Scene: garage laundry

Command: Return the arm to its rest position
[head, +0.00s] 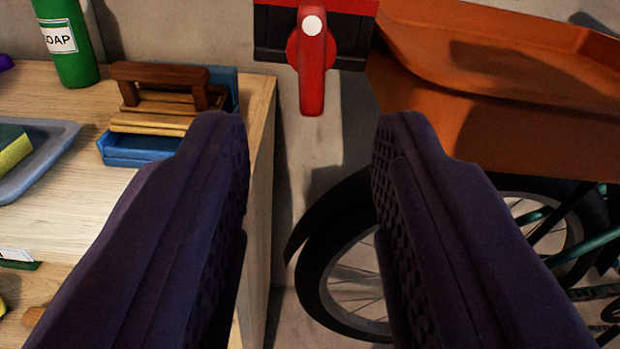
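My gripper (311,150) fills the lower middle of the head view. Its two dark, ridged fingers are wide apart with nothing between them. The left finger overlaps the right edge of a wooden counter (75,190). The right finger is in front of a bicycle wheel and an orange tub. The rest of my arm is hidden from this view.
On the counter are a green soap bottle (68,45), a blue tray (140,148) with a wooden brush-like object (165,100), and a grey dish (50,150) with a sponge (12,150). A red-handled fixture (312,60), an orange tub (520,130) and a bicycle wheel (345,290) lie ahead.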

